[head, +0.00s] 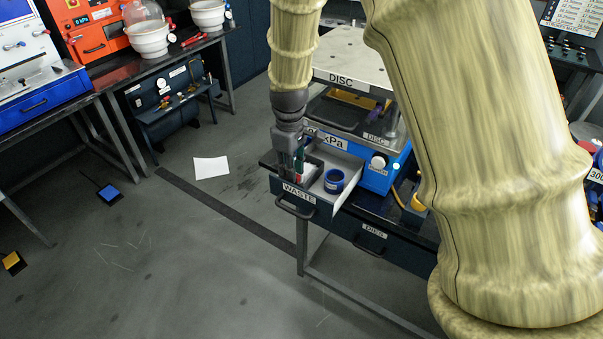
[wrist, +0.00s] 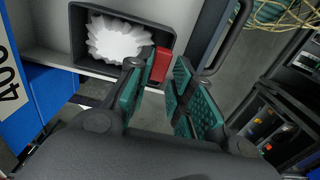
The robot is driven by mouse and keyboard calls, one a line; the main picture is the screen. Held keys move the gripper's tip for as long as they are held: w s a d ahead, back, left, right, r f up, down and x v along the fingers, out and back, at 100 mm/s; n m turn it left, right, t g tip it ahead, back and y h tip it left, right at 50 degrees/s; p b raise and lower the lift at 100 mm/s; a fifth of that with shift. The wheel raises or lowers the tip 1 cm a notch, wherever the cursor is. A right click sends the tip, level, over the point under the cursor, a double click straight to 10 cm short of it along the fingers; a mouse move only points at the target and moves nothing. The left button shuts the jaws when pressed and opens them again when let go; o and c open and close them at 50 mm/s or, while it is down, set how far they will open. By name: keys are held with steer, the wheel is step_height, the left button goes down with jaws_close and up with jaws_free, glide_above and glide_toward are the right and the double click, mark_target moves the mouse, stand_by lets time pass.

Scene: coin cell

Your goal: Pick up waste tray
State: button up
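In the wrist view a dark rectangular tray (wrist: 82,45), likely the waste tray, holds a white fluted liner (wrist: 120,38). A red tab (wrist: 160,64) stands at its near right corner. My gripper (wrist: 158,75) is open, its teal-padded fingers apart. The tab shows between the fingertips, nearer the left one; I cannot tell whether they touch. In the head view my gripper (head: 291,172) points down into the open drawer labelled WASTE (head: 299,194). It largely hides the tray there.
A blue round container (head: 334,181) sits in the same drawer, right of my gripper. A blue kPa device (head: 378,172) stands close behind. A shelf labelled DISC (head: 345,58) rises above. The drawer handle (head: 294,209) juts out in front.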

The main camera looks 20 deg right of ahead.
steer(key=shift+f+p, duration=0.4)
steer(key=shift+f, duration=1.15)
jaws_close()
steer(key=shift+r, duration=0.2)
